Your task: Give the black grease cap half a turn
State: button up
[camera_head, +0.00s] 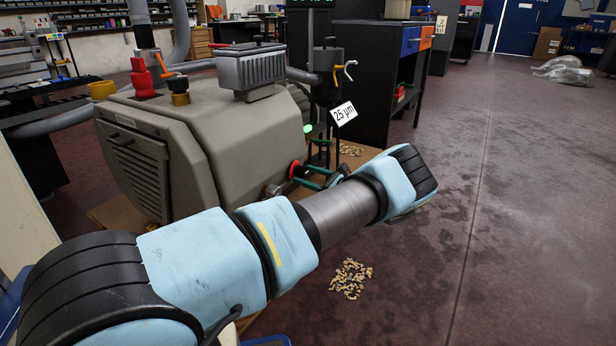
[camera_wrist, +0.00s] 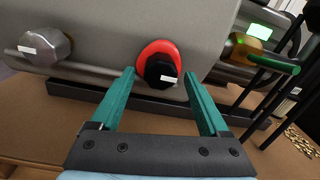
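The black grease cap (camera_wrist: 160,70) is a dark faceted knob with a small white label, set in a red ring (camera_wrist: 146,50) on the grey machine's side. My gripper (camera_wrist: 160,77) is open, with one teal finger to the left of the cap and one to the right. A gap shows between each finger and the cap, and I see no contact. In the head view my gripper (camera_head: 307,177) is at the machine's lower right side, by the red ring (camera_head: 294,169). The cap itself cannot be made out there.
A silver cap (camera_wrist: 45,47) is to the left and a brass fitting (camera_wrist: 244,46) to the right, near a green-lit display (camera_wrist: 270,30). The grey machine (camera_head: 200,130) stands on a brown board. Loose pellets (camera_head: 351,278) lie on the floor.

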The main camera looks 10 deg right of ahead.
jog(key=p+v, duration=0.2)
jog(key=v, duration=0.8)
jog(key=shift+s+d, duration=0.25)
jog(key=shift+s, duration=0.1)
